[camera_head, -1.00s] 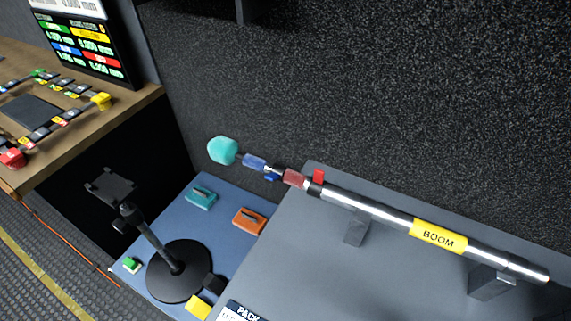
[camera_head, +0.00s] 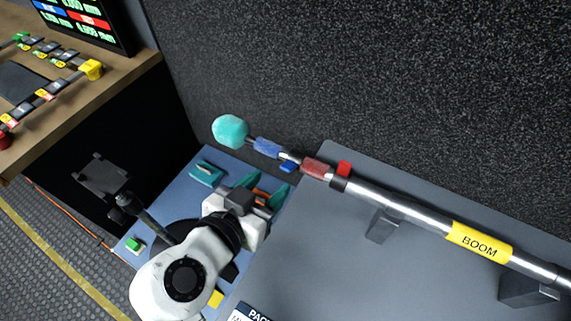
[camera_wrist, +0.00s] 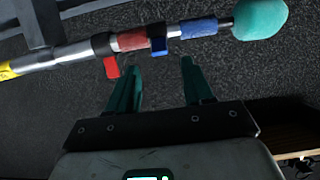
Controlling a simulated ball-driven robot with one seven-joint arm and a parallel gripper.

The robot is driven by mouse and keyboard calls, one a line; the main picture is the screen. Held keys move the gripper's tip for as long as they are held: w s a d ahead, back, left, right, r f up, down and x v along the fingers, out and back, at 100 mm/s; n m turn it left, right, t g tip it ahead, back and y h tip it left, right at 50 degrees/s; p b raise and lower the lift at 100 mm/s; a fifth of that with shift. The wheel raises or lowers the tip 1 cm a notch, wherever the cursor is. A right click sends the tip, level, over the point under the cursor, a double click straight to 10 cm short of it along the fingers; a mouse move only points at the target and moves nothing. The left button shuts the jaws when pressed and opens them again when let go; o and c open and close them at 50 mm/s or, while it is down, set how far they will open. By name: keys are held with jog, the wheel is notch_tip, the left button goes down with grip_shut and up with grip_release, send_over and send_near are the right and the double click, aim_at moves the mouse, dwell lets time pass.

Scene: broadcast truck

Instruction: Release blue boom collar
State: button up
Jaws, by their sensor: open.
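The boom (camera_head: 408,207) is a silver pole with a yellow BOOM label, resting on grey supports. Toward its left end sit a red collar (camera_head: 318,169) with a red lever, then a blue collar (camera_head: 267,147) with a small blue lever (camera_head: 288,166), then a teal ball tip (camera_head: 230,131). In the wrist view, the blue collar (camera_wrist: 199,28) and its blue lever (camera_wrist: 159,44) lie beyond the fingertips. My gripper (camera_head: 264,189) is open and empty, below the collars in the head view. In the wrist view, its teal fingers (camera_wrist: 161,75) point toward the boom, not touching it.
A grey case top (camera_head: 330,250) lies under the boom. A wooden desk (camera_head: 120,88) is at upper left. A dark wall stands behind.

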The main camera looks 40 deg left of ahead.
aim_at(285, 169)
jog(key=x, duration=0.7)
jog(key=shift+w+f, duration=0.1)
jog(key=shift+w, duration=0.05)
grip_shut()
